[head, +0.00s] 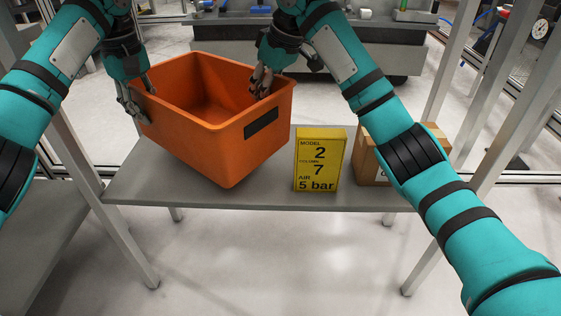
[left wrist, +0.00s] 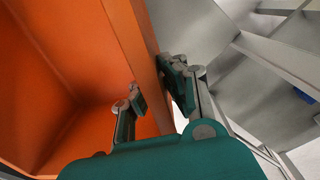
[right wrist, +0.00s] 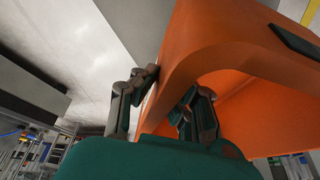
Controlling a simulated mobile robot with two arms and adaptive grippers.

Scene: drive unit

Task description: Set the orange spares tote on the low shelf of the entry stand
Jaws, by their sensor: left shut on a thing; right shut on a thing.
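The orange spares tote (head: 190,140) is open and looks empty inside. It is turned at an angle over the left part of the grey low shelf (head: 130,187); I cannot tell whether its bottom touches the shelf. My left gripper (head: 135,97) is shut on the tote's left wall, and the left wrist view shows that orange wall (left wrist: 128,50) between the fingers. My right gripper (head: 261,86) is shut on the right wall near the corner, and the tote (right wrist: 215,40) also shows between the fingers in the right wrist view. The tote's underside is hidden.
A yellow sign (head: 320,160) reading "MODEL 2", "7", "AIR 5 bar" stands on the shelf right of the tote. A cardboard box (head: 371,160) is behind my right arm. Stand legs (head: 120,230) rise at both sides. A grey bench (head: 300,40) is behind.

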